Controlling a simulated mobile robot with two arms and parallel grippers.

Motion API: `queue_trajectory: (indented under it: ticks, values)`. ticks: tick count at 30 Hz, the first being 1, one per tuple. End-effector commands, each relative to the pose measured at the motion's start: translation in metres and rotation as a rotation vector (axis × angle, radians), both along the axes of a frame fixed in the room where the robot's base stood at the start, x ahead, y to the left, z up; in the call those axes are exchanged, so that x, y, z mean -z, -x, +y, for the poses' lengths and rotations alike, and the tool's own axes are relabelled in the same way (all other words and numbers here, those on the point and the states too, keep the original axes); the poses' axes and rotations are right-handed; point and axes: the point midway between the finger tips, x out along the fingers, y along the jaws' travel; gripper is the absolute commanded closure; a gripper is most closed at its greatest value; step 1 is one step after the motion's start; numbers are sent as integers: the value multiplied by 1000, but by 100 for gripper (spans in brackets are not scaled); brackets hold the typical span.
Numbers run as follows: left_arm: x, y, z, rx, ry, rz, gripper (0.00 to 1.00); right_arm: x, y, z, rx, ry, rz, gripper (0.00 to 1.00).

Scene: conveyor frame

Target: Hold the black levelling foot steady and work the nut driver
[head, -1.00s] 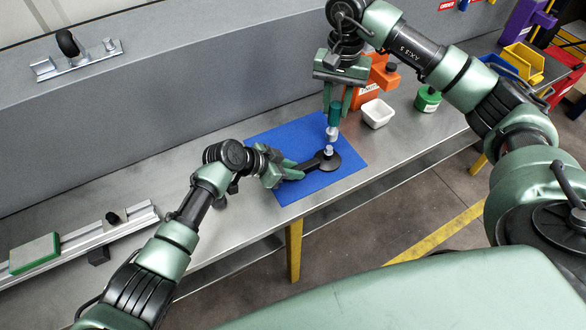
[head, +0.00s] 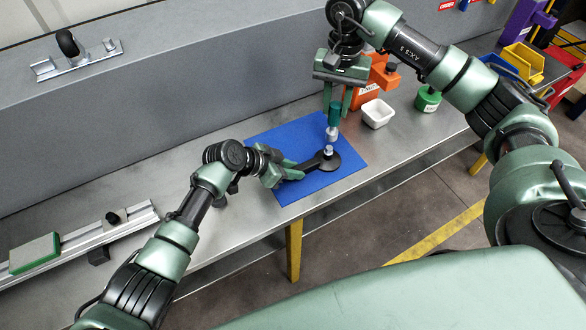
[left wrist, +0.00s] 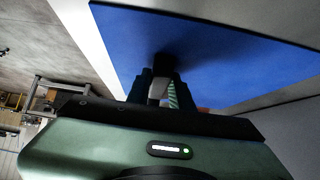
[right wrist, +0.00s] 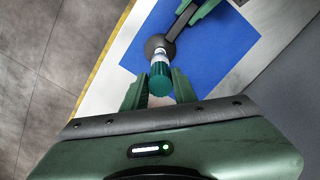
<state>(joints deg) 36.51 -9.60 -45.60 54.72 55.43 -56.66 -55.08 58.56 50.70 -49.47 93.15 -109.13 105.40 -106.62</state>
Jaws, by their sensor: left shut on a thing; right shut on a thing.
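The black levelling foot (head: 330,162) has a round base and a bar, and stands on the blue mat (head: 291,190) with a silver-topped stud at its middle. My left gripper (head: 286,172) is shut on its bar from the left; the bar's end shows dark in the left wrist view (left wrist: 163,64). My right gripper (head: 336,100) points down and is shut on the nut driver's green handle (head: 334,116). The driver is about upright, its silver socket just above the stud. In the right wrist view the driver (right wrist: 160,76) lines up over the foot (right wrist: 154,43); exact contact is hidden.
A white bin (head: 377,114), a green container (head: 428,98) and an orange holder (head: 383,72) stand right of the mat. A rail with a green-edged block (head: 35,254) lies at the left. The bench's front edge runs close below the mat.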

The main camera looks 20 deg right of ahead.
Motion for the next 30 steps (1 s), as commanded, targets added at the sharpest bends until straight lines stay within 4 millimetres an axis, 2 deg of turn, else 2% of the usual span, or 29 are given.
queue_trajectory:
  ticks: [14, 30]
  values:
    - [1, -1, 1, -1, -2, 0, 100, 1, 0, 1, 1, -1, -1, 100]
    - [1, 0, 1, -1, -2, 0, 100, 30, 0, 1, 1, 0, 0, 100]
